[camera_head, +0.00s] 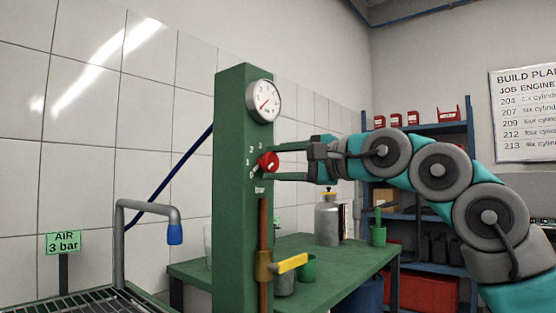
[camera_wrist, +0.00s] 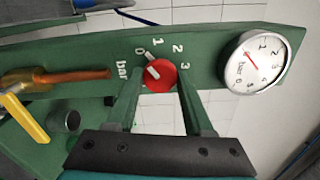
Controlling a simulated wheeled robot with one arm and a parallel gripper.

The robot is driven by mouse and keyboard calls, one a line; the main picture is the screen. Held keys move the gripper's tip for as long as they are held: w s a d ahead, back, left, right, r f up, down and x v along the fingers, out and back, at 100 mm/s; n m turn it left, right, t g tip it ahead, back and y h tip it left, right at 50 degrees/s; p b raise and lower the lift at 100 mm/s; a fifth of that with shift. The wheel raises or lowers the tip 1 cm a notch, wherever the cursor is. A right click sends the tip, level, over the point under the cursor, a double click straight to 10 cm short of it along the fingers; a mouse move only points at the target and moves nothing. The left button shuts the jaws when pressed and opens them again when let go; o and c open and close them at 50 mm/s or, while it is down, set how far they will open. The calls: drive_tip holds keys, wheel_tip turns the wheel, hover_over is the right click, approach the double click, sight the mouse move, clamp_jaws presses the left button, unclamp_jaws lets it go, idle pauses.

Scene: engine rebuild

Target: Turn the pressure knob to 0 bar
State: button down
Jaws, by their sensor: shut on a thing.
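The red pressure knob (camera_head: 267,161) sits on the green post, below the round gauge (camera_head: 264,101). In the wrist view the knob (camera_wrist: 162,77) carries a white mark pointing up-left, roughly between the printed 0 and 1. The scale around it runs from 0 to 3, with "bar" printed beside it. My gripper (camera_head: 274,162) reaches in from the right, its fingers on either side of the knob and shut on it. The wrist view shows both green fingers flanking it. The gauge (camera_wrist: 255,62) has a red needle; its exact reading is hard to tell.
A yellow-handled valve (camera_head: 290,263) on a copper pipe sits below the knob. The green bench (camera_head: 350,262) behind holds a grey bottle (camera_head: 328,220) and green cups. A tap (camera_head: 174,233) and an "AIR 3 bar" sign (camera_head: 63,243) stand left.

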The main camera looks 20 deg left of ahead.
drive_tip(key=shift+n, duration=0.9)
drive_tip(key=shift+c, duration=1.5)
unclamp_jaws()
drive_tip(key=shift+d, duration=0.1)
drive_tip(key=b+v, duration=0.1)
drive_tip(key=v, duration=0.6)
drive_tip(key=shift+s+d, duration=0.15)
drive_tip(key=shift+d, duration=0.1)
